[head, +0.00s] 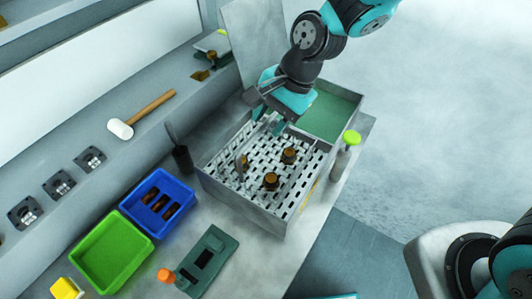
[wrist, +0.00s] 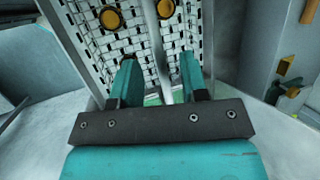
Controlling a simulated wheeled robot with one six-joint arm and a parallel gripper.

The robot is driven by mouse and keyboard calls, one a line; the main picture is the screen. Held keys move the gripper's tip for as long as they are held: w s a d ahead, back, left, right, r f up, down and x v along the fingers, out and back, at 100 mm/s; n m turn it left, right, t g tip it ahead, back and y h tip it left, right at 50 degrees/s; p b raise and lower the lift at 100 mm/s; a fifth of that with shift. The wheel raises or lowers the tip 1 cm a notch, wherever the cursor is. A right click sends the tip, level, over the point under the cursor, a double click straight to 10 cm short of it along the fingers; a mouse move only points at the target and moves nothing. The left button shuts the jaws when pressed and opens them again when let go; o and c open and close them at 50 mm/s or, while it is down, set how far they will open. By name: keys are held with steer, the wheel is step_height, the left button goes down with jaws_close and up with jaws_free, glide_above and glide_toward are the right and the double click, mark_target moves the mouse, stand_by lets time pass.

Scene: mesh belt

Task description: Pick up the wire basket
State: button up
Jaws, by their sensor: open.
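The wire basket (head: 237,179) is a pale perforated tray with several brown-gold round parts in it, sitting inside a grey metal box. Its slotted mesh also shows in the wrist view (wrist: 90,33). My gripper (head: 272,126) is over the far end of the mesh, near the boundary with a green-floored section. In the wrist view my gripper (wrist: 158,64) is open, with one teal finger on each side of a narrow grey bar (wrist: 156,40). I cannot tell whether the fingers touch this bar. The far end of the basket is partly hidden by my gripper.
The box's green-floored section (head: 326,115) is empty. A lime-topped bottle (head: 344,153) stands close by the box's right side. A dark upright tool holder (head: 182,159), blue bin (head: 135,211), green bin (head: 88,268) and dark green fixture (head: 207,262) stand left and in front. A mallet (head: 121,129) lies behind.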

steer(key=shift+p+x, duration=0.45)
steer(key=shift+x, duration=1.25)
steer(key=shift+a, duration=0.1)
jaws_close()
steer(key=shift+r, duration=0.1)
steer(key=shift+w+r, duration=0.1)
steer(key=shift+r, duration=0.05)
step_height(320, 180, up, 20)
steer(key=b, duration=0.3)
step_height(320, 180, down, 13)
steer(key=b, duration=0.7)
